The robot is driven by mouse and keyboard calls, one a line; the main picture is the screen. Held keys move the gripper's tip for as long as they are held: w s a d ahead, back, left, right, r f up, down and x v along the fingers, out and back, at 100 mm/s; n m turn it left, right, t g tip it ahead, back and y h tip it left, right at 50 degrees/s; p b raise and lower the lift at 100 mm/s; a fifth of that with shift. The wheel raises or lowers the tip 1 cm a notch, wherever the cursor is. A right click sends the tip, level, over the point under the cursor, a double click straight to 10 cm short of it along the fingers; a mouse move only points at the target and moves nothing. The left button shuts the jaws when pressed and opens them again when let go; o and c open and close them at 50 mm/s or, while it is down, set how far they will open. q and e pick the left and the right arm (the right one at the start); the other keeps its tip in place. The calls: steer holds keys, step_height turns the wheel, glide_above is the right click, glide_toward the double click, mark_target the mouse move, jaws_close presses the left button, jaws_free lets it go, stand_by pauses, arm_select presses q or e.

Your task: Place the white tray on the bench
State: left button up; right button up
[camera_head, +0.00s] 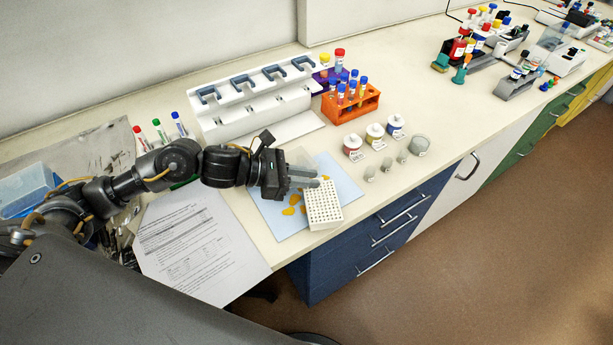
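The white tray (323,207), a block with a grid of small holes, is at the front edge of the bench (400,180), over the lower right part of a light blue mat (345,180). My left gripper (312,177) is just behind the tray's far edge. Its two fingers are a little apart, with no object visible between them. The lower finger overlaps the tray's far edge in the picture; whether they touch is unclear. My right gripper is not in view.
Orange-yellow pieces (289,211) lie on the mat by the tray. A printed sheet (195,245) is to the left. Behind are a white pipette stand (255,100) and an orange tube rack (352,104).

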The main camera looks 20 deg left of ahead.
arm_select(q)
steer(key=shift+o, duration=0.6)
steer(key=shift+r+p, duration=0.25)
steer(key=shift+p, duration=0.1)
steer(key=b+v, duration=0.2)
steer(key=v, duration=0.3)
steer(key=b+v, duration=0.2)
steer(key=v, duration=0.3)
steer(key=shift+s+a+f+b, duration=0.15)
steer(key=shift+a+b, duration=0.1)
steer(key=shift+b, duration=0.15)
steer(key=shift+s+a+r, duration=0.25)
steer(key=shift+a+r, duration=0.25)
steer(key=shift+a, duration=0.05)
